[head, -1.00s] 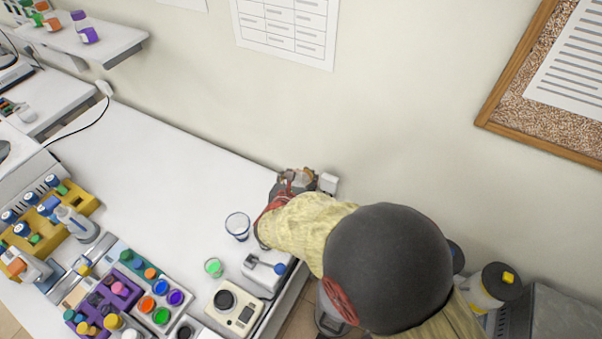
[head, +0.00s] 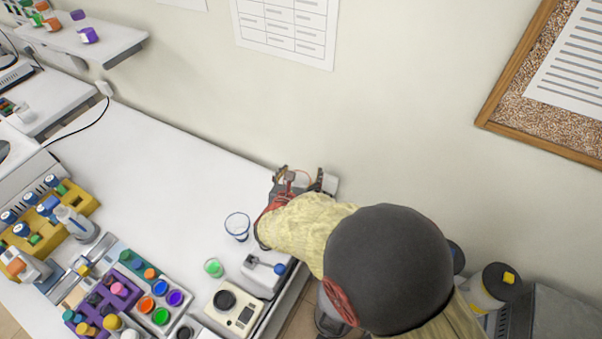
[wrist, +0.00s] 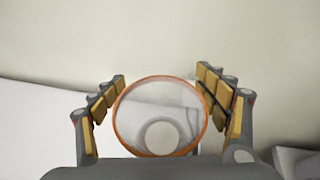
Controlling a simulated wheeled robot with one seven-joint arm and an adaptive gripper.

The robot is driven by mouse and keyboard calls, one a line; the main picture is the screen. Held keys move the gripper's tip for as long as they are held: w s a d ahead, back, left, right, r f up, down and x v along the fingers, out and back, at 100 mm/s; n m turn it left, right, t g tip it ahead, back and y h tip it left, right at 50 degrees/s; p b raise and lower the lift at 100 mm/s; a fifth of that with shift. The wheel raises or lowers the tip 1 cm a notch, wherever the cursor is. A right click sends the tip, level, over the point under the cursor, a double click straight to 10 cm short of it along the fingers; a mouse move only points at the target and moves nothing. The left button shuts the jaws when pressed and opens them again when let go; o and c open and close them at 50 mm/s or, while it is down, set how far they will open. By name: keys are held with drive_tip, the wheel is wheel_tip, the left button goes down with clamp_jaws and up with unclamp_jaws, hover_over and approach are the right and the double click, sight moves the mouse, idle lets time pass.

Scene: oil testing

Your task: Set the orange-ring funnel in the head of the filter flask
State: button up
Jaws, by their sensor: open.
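The orange-ring funnel (wrist: 118,122) shows in the wrist view as an upright clear bowl with an orange rim. Its rim (head: 301,171) is also just visible in the head view, by the wall at the table's far right corner. My gripper (wrist: 161,100) is open, with one finger on each side of the funnel and a narrow gap to the rim. In the head view, my gripper (head: 302,179) is partly hidden by my own arm. The filter flask cannot be made out below the funnel, so I cannot tell how the funnel is seated.
A clear beaker (head: 237,226) and a small green-filled cup (head: 214,268) stand left of my arm. The wall is close behind my gripper. The table's middle is clear.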

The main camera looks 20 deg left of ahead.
drive_tip(key=shift+r, duration=0.2)
drive_tip(key=p+v, duration=0.1)
drive_tip(key=v, duration=1.1)
drive_tip(key=shift+f, duration=0.15)
